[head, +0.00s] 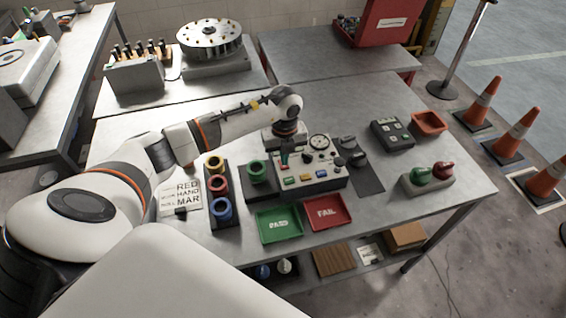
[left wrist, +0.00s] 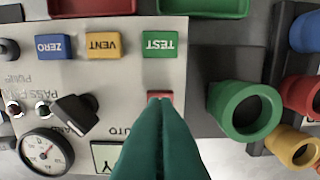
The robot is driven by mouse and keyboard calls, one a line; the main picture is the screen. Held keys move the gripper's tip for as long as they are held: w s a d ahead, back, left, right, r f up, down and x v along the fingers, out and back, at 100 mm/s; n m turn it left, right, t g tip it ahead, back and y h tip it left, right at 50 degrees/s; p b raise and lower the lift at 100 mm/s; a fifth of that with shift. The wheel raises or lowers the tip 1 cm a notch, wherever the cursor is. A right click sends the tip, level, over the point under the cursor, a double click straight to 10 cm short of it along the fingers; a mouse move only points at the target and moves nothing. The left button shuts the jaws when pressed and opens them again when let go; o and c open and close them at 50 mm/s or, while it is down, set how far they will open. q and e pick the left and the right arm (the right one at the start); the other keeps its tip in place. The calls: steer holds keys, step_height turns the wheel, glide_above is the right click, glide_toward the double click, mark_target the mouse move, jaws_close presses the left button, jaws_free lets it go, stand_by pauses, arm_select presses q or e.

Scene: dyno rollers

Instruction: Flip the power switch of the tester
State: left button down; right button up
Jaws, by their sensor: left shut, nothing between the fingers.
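The tester (head: 325,160) is a light-topped panel on the workbench, with a dial, knobs and coloured buttons. The left wrist view shows its face (left wrist: 120,75) upside down, with the blue ZERO (left wrist: 54,46), yellow VENT (left wrist: 103,45) and green TEST (left wrist: 160,44) buttons. A small red switch (left wrist: 160,95) lies beyond the TEST button, mostly covered by my green fingertips. My left gripper (head: 284,158) is shut and empty, its tips at or just above this switch (left wrist: 160,99). I cannot tell whether they touch. My right gripper is not in view.
A green ring (left wrist: 245,110) sits beside the switch. Red, yellow and blue rings stand on a rack (head: 228,225) to the left. A green PASS tray (head: 268,236) and a red FAIL tray (head: 315,223) lie in front. A black knob (left wrist: 78,112) is near the fingers.

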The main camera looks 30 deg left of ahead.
arm_select(q)
steer(key=shift+s+f+b, duration=0.1)
steer(key=shift+f+b, duration=0.4)
steer(key=shift+f, duration=0.2)
stand_by(0.4)
steer(key=shift+r+p, duration=0.7)
steer(key=shift+r, duration=0.1)
steer(key=shift+r+p, duration=1.9)
steer(key=shift+r, duration=0.85)
steer(key=shift+f, duration=0.1)
